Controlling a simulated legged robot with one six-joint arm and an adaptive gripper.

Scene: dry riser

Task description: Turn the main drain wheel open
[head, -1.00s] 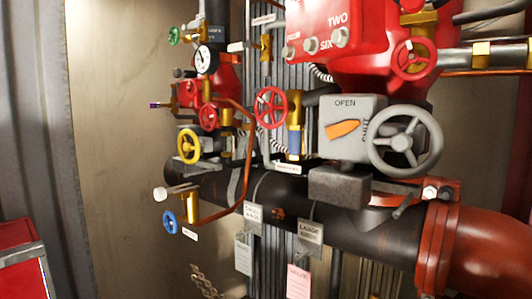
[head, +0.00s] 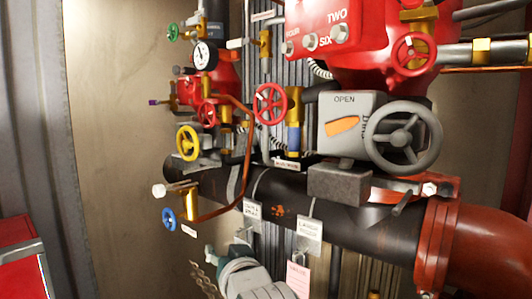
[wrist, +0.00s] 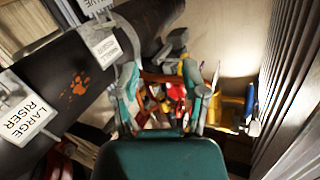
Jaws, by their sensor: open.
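Several handwheels sit on the piping in the head view; I cannot read which is the main drain. A red wheel (head: 271,104) is beside a brass and blue valve body (head: 294,125), with a small label (head: 287,164) below. A large grey wheel (head: 402,138) is on the box marked OPEN. My gripper (wrist: 164,88) is open, its teal-based fingers apart and empty. In the head view it is low, below the black pipe, apart from every wheel.
The thick black pipe (head: 285,199) crosses the scene, with hanging tags such as LARGE RISER (wrist: 24,117). A copper pipe (head: 247,165) bends down near the yellow wheel. A red case (head: 20,262) stands at left.

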